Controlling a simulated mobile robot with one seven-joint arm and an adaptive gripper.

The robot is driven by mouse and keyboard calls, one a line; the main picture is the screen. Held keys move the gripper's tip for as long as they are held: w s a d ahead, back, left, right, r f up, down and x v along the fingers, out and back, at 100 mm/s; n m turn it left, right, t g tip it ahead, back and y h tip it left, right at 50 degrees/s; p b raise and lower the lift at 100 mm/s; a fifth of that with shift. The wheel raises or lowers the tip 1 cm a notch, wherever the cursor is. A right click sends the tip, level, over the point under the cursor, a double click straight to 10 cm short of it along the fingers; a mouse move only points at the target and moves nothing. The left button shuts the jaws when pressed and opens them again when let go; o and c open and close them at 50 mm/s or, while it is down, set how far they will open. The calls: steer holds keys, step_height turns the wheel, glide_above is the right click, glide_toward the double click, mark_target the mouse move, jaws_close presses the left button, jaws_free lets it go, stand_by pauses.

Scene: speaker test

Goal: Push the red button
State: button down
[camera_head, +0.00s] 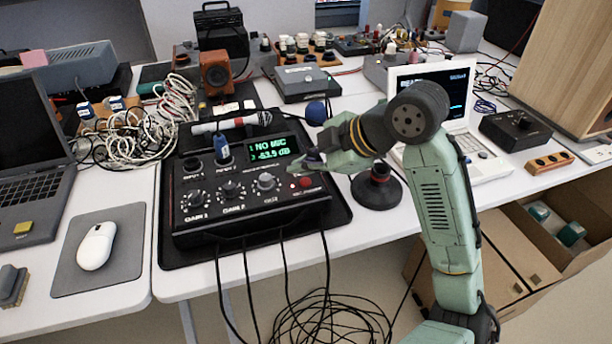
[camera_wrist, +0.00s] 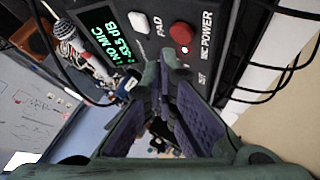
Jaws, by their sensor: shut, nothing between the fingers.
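The red button (camera_head: 305,182) sits at the right of the front panel of a black audio box (camera_head: 255,208). In the wrist view the round red button (camera_wrist: 181,33) is beside the white word "MIC POWER". My gripper (camera_head: 298,164) is shut and empty, its tips over the right part of the box, close to the button. In the wrist view the fingertips (camera_wrist: 166,65) lie just below the button in the picture; I cannot tell whether they touch the box. The green display (camera_head: 271,149) reads "NO MIC".
A microphone (camera_head: 232,124) lies behind the box, and a round black stand (camera_head: 377,188) is right of it under my arm. A white laptop (camera_head: 455,125) is farther right. Cables (camera_head: 290,300) hang off the front edge. A mouse (camera_head: 97,246) is at left.

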mark_target(304, 183)
step_height(304, 183, up, 6)
steer(key=p, duration=0.4)
steer(key=shift+p, duration=0.3)
stand_by(1.3)
